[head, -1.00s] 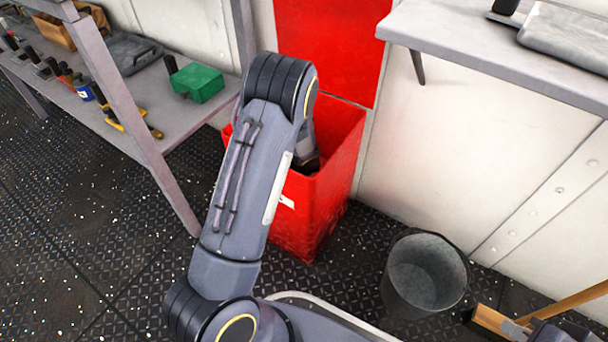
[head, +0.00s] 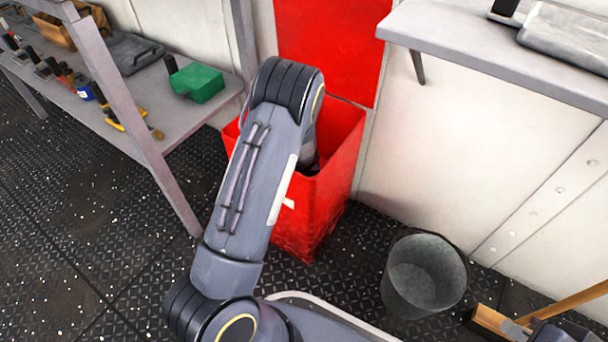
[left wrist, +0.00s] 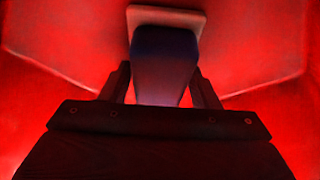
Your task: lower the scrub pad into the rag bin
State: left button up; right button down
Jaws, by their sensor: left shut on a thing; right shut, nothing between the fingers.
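The rag bin (head: 335,205) is a tall red open-topped box in the middle of the head view. My left arm bends over its rim, and the gripper end is down inside, hidden by the arm and the bin wall. In the left wrist view my left gripper (left wrist: 161,88) is shut on the scrub pad (left wrist: 164,58), a dark blue block with a paler plate at its far end. Red bin walls (left wrist: 60,40) surround it; I cannot tell whether the pad touches the bottom. My right gripper (head: 550,331) is shut and empty at the lower right, partly cut off by the frame.
A grey bucket (head: 425,275) stands on the deck right of the bin. A wooden-handled broom (head: 490,320) lies at the lower right. A shelf with tools and a green box (head: 197,82) is at left; a grey worktop (head: 470,45) juts out at upper right.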

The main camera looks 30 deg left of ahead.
pick_arm(q)
jog(key=shift+f, duration=0.15)
jog(key=o, duration=1.1)
notch_tip(320, 180, up, 27)
jog(key=p, duration=1.1)
jog(key=shift+r, duration=0.2)
